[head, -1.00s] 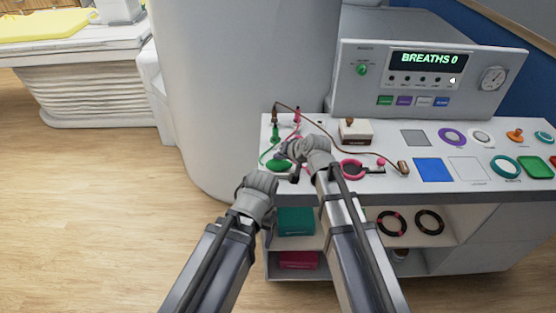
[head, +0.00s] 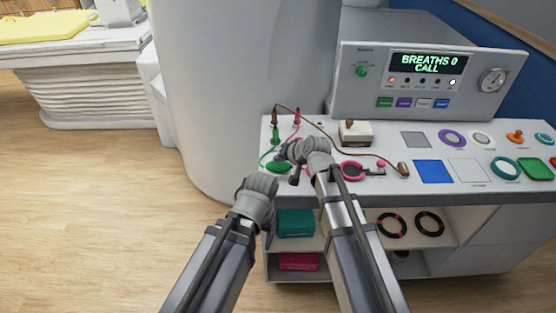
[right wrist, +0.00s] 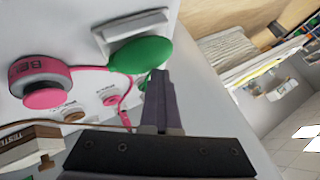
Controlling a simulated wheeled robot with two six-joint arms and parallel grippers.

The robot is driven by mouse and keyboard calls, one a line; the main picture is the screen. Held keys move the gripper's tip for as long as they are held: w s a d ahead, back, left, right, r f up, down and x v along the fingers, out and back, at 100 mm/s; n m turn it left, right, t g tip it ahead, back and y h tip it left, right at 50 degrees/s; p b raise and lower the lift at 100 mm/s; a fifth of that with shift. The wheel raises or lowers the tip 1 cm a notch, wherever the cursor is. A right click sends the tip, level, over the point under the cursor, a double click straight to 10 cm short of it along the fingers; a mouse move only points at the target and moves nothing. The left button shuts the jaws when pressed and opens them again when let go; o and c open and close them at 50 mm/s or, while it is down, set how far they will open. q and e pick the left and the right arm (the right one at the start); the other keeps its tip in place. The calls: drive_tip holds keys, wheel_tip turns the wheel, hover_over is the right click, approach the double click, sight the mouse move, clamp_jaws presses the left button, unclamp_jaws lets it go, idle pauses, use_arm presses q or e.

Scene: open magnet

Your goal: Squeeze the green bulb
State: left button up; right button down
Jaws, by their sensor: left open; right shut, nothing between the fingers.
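The green bulb (head: 279,167) lies at the left front of the white counter. In the right wrist view the bulb (right wrist: 143,55) is a smooth green oval beside a pale block. My right gripper (head: 287,153) is just above and beside it, shut and empty. In the right wrist view its closed fingers (right wrist: 159,80) end at the bulb's edge; I cannot tell whether they touch it. My left gripper (head: 262,184) is open and empty, lower, in front of the counter's left edge; its fingers are hard to make out.
A console (head: 428,75) stands behind, reading "BREATHS 0 CALL". Shelves are below the counter (head: 310,197). The floor at left is clear.

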sight(279, 164)
drive_tip(key=shift+r+p, duration=0.7)
drive_tip(key=shift+r, duration=0.2)
wheel_tip(279, 164, up, 5)
drive_tip(key=p, duration=0.5)
